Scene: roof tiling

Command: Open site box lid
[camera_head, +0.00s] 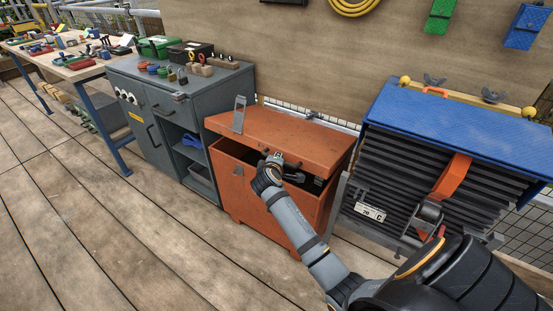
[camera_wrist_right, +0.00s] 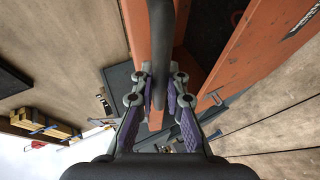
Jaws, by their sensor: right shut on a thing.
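The orange site box (camera_head: 246,202) stands on the deck in the middle of the head view. Its lid (camera_head: 290,130) is partly raised, with a dark gap between the lid and the box front. My right gripper (camera_head: 292,168) is at the front edge of the lid. In the right wrist view, its fingers (camera_wrist_right: 158,92) are closed around a dark handle bar (camera_wrist_right: 162,38). Orange panels with a dark opening between them show behind the bar. The box's contents are mostly hidden. My left gripper is not in view.
A grey cabinet (camera_head: 152,112) with padlocks and small items on top stands left of the box. A rack of dark tiles (camera_head: 410,170) under a blue cover (camera_head: 455,130) stands close on the right. A wall rises behind. Deck (camera_head: 130,240) in front is clear.

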